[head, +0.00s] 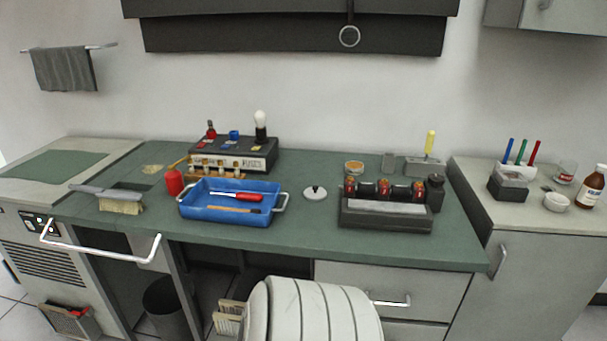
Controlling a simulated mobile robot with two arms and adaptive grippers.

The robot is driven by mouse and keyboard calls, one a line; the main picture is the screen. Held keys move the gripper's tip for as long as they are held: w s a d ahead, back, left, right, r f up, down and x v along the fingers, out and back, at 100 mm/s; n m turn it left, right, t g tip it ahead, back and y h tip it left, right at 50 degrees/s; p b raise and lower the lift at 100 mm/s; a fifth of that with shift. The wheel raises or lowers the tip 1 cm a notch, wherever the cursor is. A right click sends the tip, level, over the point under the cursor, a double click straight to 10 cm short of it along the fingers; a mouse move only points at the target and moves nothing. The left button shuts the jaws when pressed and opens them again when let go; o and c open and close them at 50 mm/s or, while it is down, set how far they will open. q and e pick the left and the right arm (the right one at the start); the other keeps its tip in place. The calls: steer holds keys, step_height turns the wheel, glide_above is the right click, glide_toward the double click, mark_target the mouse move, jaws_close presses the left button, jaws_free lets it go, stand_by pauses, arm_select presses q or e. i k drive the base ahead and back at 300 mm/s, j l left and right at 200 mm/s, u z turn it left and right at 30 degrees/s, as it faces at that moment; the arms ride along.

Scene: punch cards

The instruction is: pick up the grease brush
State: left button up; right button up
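A thin brush-like tool with a brown wooden handle and a dark tip (233,209) lies in the blue tray (225,219) on the green bench top, in front of a red-handled screwdriver (240,196). It may be the grease brush, but it is too small to be sure. A wider brush with pale bristles (121,207) and a grey top lies at the bench's left front edge. A yellow-handled tool (430,144) stands upright in a grey holder at the back right. Neither of my grippers is in view.
A red bottle (174,182) stands close left of the tray, and a dark box with a light bulb (234,152) stands behind it. A black rack (386,217) stands to the right. The green bench (300,236) is clear in front of the small white-lidded thing (314,194).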

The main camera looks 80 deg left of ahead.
mark_target(253, 211)
steer(key=u, duration=3.2)
